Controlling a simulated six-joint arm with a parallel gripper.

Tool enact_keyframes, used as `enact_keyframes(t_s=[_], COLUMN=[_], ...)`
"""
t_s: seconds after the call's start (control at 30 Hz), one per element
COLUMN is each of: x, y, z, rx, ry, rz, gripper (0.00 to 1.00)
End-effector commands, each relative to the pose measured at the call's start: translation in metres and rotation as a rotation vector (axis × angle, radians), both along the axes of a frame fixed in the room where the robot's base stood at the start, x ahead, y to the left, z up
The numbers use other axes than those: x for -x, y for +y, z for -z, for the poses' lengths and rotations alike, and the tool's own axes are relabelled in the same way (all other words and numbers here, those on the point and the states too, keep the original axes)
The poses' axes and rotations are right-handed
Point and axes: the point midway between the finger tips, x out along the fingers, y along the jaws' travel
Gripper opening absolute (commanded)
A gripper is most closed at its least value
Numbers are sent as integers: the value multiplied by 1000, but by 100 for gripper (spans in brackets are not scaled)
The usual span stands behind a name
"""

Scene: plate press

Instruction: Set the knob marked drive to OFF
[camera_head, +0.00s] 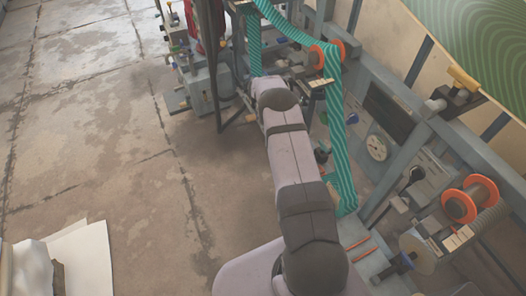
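I cannot pick out the knob marked drive, as no label is readable at this size. A grey machine panel on the right carries a round white dial (377,147), a small blue knob-like part (352,118) and a dark round knob-like part (415,173). Which of these, if any, is the drive knob I cannot tell. My arm rises from the bottom middle toward the machine and covers part of it. My gripper does not show; the arm's far end is hidden behind its own links.
A green striped web (337,120) runs down beside my arm over orange-flanged rollers (327,54). Another orange roller (470,198) sits at the lower right. Frame bars surround the panel. Machine parts stand at the top middle. The concrete floor (90,140) at left is mostly clear, with white sheets (85,262) lower left.

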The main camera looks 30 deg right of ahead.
Motion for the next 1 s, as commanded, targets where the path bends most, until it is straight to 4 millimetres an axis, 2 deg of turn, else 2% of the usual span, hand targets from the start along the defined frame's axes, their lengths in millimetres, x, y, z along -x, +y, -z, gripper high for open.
enact_keyframes(t_s=[0.03,1.0], x=[1,9], y=[0,-1], z=[-5,6], rx=[-2,-1], ry=[-29,-719], rz=[1,1], gripper=[29,29])
